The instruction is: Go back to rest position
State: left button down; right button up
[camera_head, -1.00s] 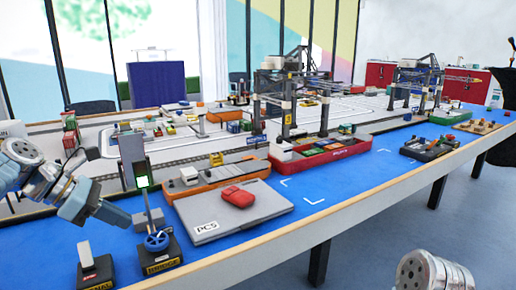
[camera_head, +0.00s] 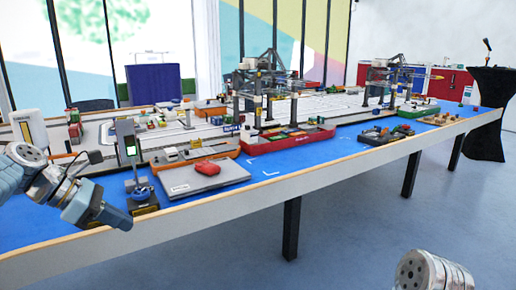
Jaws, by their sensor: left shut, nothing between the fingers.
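My left gripper (camera_head: 116,217) is shut and empty. It hangs at the left of the view, at the table's front edge, in front of the blue mat (camera_head: 283,163). A small signal post (camera_head: 128,152) with a green light and a dark-based blue wheel (camera_head: 140,193) stand just to the right of it, and from this view I cannot tell the exact gap. My right arm shows only as a silver link at the bottom right, and its gripper is out of view.
A grey laptop-like case (camera_head: 190,178) with a red object (camera_head: 207,168) on it lies on the mat. Another crane (camera_head: 392,78) is farther right. A black-draped stand (camera_head: 490,105) is at the far right. The floor in front is clear.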

pick_arm(q)
jog(key=w+d+f+m+g+y, duration=0.1)
jog(key=w+d+f+m, duration=0.15)
jog(key=f, duration=0.65)
jog(key=w+d+f+m+y, duration=0.1)
jog(key=w+f, duration=0.2)
jog(key=f, duration=0.6)
jog(key=s+d+f+m+g+y, duration=0.1)
jog(key=s+d+f+m, duration=0.1)
jog(key=f, duration=0.6)
jog(key=s+d+f+m, duration=0.1)
jog(key=d+f+m, duration=0.15)
jog(key=f, duration=0.65)
jog(key=s+d+f+m, duration=0.5)
jog(key=s+f, duration=0.3)
jog(key=s, duration=0.2)
jog(key=s+d+f+m+g, duration=0.1)
jog(key=s+d+f+m, duration=0.4)
jog(key=s+f+m, duration=0.3)
jog(key=shift+s+f+y, duration=0.4)
jog(key=shift+s+f, duration=0.35)
jog(key=shift+s, duration=0.15)
